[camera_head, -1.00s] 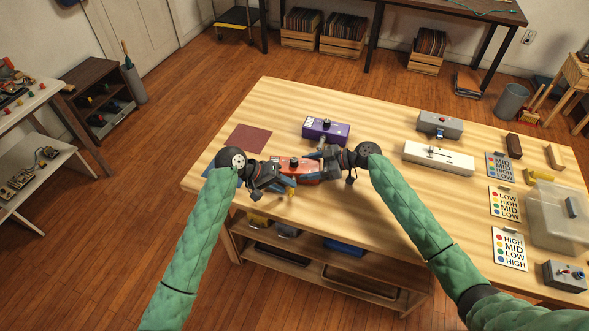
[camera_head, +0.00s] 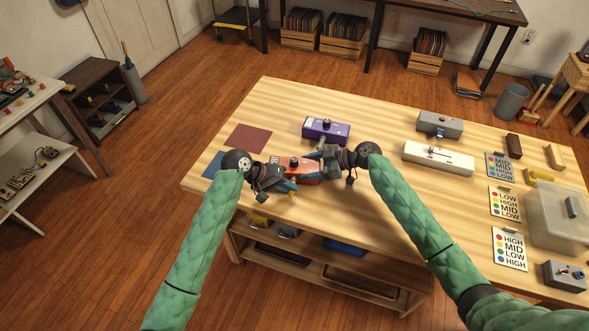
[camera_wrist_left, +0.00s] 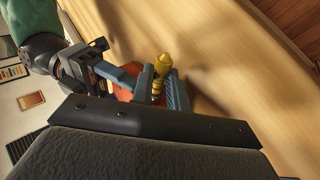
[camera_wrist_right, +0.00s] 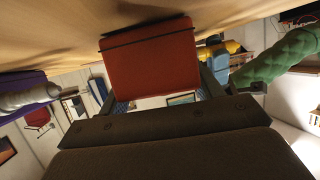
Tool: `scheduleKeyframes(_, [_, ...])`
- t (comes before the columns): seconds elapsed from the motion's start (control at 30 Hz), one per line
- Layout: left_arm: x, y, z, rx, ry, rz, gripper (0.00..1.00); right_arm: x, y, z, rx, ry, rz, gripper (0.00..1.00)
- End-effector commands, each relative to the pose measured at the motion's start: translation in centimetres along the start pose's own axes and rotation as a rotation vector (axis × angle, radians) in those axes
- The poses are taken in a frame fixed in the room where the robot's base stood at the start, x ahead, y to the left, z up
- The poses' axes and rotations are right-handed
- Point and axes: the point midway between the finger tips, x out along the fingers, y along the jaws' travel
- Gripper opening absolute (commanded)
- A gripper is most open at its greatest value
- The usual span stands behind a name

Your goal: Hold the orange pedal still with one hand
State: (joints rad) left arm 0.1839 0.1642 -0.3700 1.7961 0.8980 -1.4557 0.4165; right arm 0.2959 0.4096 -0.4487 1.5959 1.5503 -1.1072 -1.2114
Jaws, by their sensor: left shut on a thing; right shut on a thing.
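The orange pedal (camera_head: 305,173) lies on the wooden table between my two grippers. My right gripper (camera_head: 319,167) is shut on it from the right; in the right wrist view the pedal (camera_wrist_right: 150,60) sits between the two fingers. My left gripper (camera_head: 291,186) is at the pedal's near left side. In the left wrist view it is shut on a yellow plug-like piece (camera_wrist_left: 158,72), with part of the orange pedal (camera_wrist_left: 126,92) just behind. I cannot tell whether the yellow piece touches the pedal. My grippers hide parts of the pedal.
A purple pedal (camera_head: 326,131) stands just behind. A white box (camera_head: 438,158) and a grey box (camera_head: 439,124) stand to the right. Label cards (camera_head: 504,203) and a clear bin (camera_head: 556,217) are at the far right. A dark red mat (camera_head: 249,138) lies left. The table's front middle is clear.

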Motion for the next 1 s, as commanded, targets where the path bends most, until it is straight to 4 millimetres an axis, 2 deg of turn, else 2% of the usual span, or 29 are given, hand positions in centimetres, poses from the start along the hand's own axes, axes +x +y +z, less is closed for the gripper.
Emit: scheduleKeyframes(1.0, [-0.4, 0.0, 2.1, 0.0, 0.0, 0.0, 0.0, 0.0, 0.0, 0.0, 0.0, 0.0, 0.0, 0.38])
